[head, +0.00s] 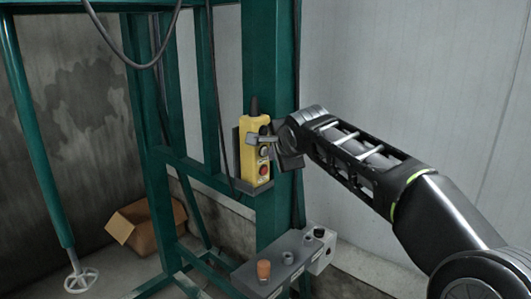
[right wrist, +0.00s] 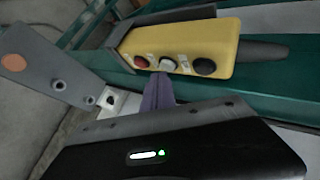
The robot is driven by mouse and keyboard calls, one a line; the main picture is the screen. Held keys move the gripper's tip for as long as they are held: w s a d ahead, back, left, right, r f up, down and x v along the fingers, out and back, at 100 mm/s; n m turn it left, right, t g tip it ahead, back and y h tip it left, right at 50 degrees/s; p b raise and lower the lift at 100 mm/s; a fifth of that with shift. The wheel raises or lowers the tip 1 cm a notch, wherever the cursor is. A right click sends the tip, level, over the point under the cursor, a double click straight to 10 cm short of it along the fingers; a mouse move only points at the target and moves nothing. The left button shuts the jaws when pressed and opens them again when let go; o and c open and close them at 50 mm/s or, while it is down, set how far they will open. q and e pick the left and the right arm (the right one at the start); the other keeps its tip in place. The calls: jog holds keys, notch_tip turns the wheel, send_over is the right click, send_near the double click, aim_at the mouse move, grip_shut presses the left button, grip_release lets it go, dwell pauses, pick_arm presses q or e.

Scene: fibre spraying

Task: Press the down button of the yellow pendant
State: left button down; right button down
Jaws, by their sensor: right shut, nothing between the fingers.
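The yellow pendant (head: 248,165) hangs upright on the green frame in the head view, its top narrowing to a dark cable end. In the right wrist view the pendant (right wrist: 190,40) lies sideways, with a red button (right wrist: 142,62), a white button (right wrist: 167,65) and a black button (right wrist: 205,66) in a row. Their labels are too small to read. My right gripper (head: 252,140) is shut and empty at the pendant's upper half. In the wrist view its fingertips (right wrist: 161,77) point at the white button, very close; I cannot tell whether they touch. My left gripper is out of view.
The green frame (head: 262,60) stands behind the pendant. A grey control box (head: 250,272) with an orange knob (head: 263,270) sits below it. A cardboard box (head: 135,228) lies on the floor at left. A dark cable (head: 130,62) loops at upper left.

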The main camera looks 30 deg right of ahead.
jog(key=shift+w+a, duration=0.2)
jog(key=shift+w, duration=0.4)
dwell(1.1)
jog(key=shift+s, duration=0.1)
jog(key=shift+s+d+b, duration=0.3)
jog(key=shift+s+b, duration=0.3)
jog(key=shift+s, duration=0.25)
jog(key=s, duration=0.1)
jog(key=s+d+b, duration=0.1)
jog(key=s, duration=0.1)
jog(key=s+b, duration=0.1)
jog(key=shift+s+d, duration=0.25)
jog(key=shift+s, duration=0.15)
dwell(0.7)
